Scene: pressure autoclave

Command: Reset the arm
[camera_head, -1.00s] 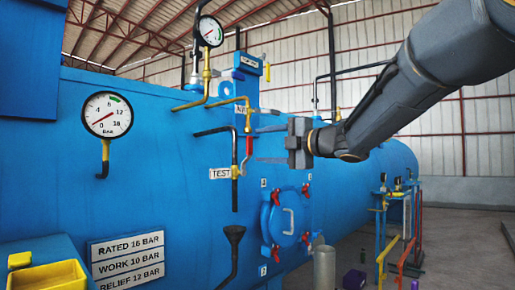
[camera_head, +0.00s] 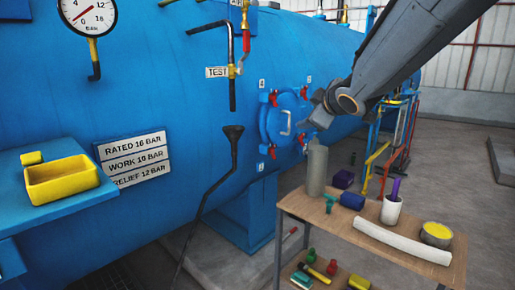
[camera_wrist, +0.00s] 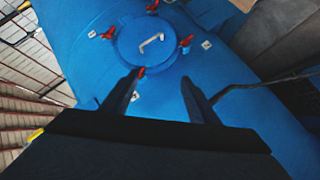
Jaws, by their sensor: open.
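My arm comes in from the upper right in the head view and ends in my dark gripper (camera_head: 322,108), which is in front of the blue autoclave, just right of its round hatch (camera_head: 284,122). In the wrist view my gripper (camera_wrist: 160,84) shows two separated dark fingers with nothing between them. They point toward the round hatch (camera_wrist: 147,42), which has a pale handle and red clamps. Empty space seems to lie between the fingertips and the hatch. The fingers are hard to make out in the head view.
A wooden cart (camera_head: 330,218) stands at the lower right, bearing a grey cylinder (camera_head: 317,168), a white cup (camera_head: 392,209) and a yellow-topped pot (camera_head: 436,235). A yellow tray (camera_head: 62,180) sits on a blue ledge at left. Pipes with a red valve handle (camera_head: 246,40) stick out from the vessel.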

